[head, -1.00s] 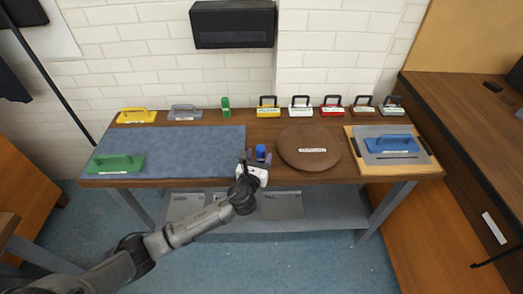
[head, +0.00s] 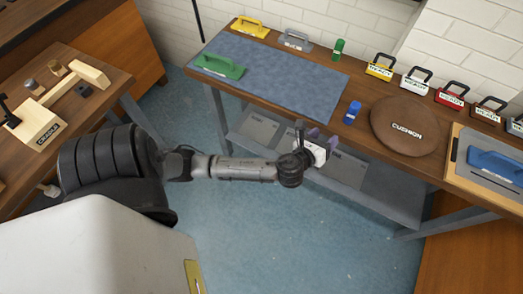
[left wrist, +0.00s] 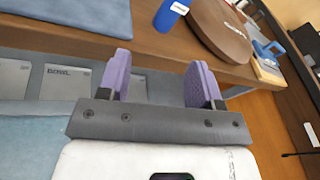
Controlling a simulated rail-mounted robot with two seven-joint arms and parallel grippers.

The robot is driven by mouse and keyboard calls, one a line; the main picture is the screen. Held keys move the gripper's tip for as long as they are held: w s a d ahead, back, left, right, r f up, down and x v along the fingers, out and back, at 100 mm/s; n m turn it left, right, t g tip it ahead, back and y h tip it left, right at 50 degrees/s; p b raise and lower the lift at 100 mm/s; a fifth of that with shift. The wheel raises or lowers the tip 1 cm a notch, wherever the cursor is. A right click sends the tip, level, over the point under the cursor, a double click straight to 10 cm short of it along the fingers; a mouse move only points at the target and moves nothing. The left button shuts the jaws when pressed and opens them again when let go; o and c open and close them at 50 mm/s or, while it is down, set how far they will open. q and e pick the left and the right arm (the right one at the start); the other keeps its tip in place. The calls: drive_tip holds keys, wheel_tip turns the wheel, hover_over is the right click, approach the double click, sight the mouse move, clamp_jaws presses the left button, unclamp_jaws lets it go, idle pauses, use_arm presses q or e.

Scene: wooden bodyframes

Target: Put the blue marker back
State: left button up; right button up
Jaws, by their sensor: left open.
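The blue marker (head: 352,112) is a short upright block on the wooden table, between the blue-grey mat and the round brown cushion, near the front edge. In the left wrist view the blue marker (left wrist: 170,14) shows at the top, beyond the fingers and apart from them. My left gripper (head: 310,136) is open and empty, in front of the table's front edge. Its two purple fingers are spread wide in the left wrist view (left wrist: 160,78). A similar green marker (head: 338,50) stands at the back of the table. My right gripper is not in view.
The mat (head: 270,75) carries a green handled block (head: 220,66). The cushion (head: 405,125) lies right of the marker. Several labelled handled blocks line the back edge. A blue handled block (head: 497,166) lies on a board at right. A side bench with wooden items (head: 45,118) stands at left.

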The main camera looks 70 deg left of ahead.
use_arm(q)
drive_tip(key=s+d+f+n+g+h, duration=0.2)
drive_tip(key=s+d+n+g, duration=0.1)
drive_tip(key=s+n, duration=0.5)
drive_tip(key=s+d+f+n+g+h, duration=0.3)
drive_tip(key=s+d+n+g, duration=0.1)
drive_tip(key=s+n, duration=0.4)
drive_tip(key=s+d+f+n+g+h, duration=0.2)
drive_tip(key=s+d+n+g, duration=0.2)
drive_tip(key=s+n, duration=0.4)
drive_tip(key=shift+s+f+n, duration=0.4)
drive_tip(key=shift+s, duration=0.6)
